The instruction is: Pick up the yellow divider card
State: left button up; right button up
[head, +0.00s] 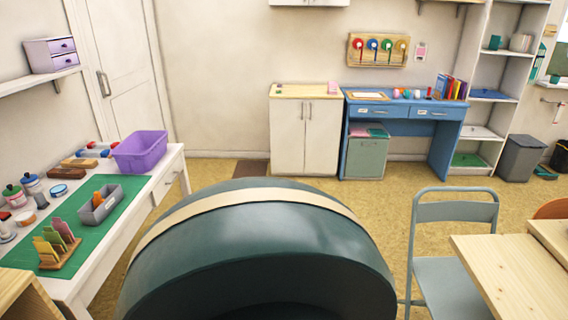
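The yellow divider card (45,250) appears to be the one at the left front of a small wooden rack (64,262). The rack stands on the green mat (100,225) on the white table at the left. A green card (54,239) and a reddish card (65,230) stand upright beside it in the rack. The cards are small here, so their exact slots are hard to tell. Neither of my grippers is in view.
A grey bin (99,208) with an orange item stands behind the rack, and a purple tub (140,152) farther back. Bottles and inkpads line the table's left side. A grey folding chair (450,270) and wooden table (510,280) are at the right. Yellowish floor is open ahead.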

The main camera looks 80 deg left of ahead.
aim_at(43, 247)
jog(key=k+l+u, duration=0.1)
jog(key=u, duration=4)
